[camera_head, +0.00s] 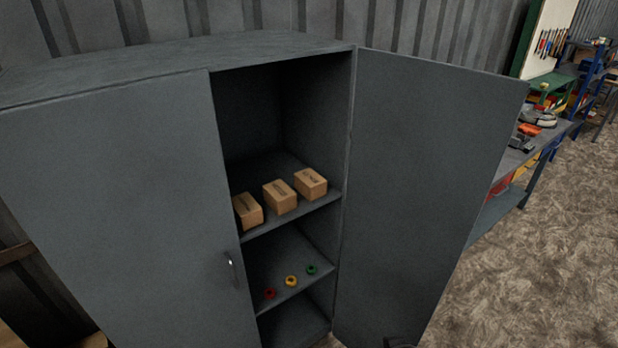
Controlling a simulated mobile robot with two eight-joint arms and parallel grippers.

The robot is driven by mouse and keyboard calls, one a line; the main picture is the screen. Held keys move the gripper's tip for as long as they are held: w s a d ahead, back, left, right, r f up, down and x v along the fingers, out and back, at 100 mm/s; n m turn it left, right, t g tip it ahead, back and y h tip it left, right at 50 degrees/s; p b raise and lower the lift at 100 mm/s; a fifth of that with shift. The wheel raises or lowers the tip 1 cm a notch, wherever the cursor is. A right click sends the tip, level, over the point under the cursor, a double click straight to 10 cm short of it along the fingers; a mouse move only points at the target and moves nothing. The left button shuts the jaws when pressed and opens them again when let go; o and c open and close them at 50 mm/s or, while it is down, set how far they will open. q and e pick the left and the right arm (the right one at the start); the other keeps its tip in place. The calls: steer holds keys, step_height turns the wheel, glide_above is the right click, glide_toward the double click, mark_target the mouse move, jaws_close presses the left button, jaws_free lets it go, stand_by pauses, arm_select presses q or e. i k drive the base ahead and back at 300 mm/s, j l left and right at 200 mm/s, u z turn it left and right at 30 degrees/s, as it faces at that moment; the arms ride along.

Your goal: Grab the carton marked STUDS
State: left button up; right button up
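Three small brown cartons stand in a row on the upper shelf (300,212) of a grey cabinet: a left carton (249,212), a middle carton (280,198) and a right carton (311,184). Each has dark marking on top, too small to read, so I cannot tell which one says STUDS. The left carton is partly hidden by the closed left door (120,200). Neither of my grippers can be made out in the head view.
The cabinet's right door (425,190) stands wide open; the left door has a handle (230,270). Red (270,293), yellow (291,281) and green (311,269) rings lie on the lower shelf. A workbench (520,160) stands right; the floor (540,270) there is clear.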

mark_target(277, 194)
steer(key=i+j+z, duration=0.1)
steer(key=i, duration=0.3)
steer(key=i+j+z, duration=0.1)
steer(key=i+j, duration=0.25)
steer(key=i, duration=0.1)
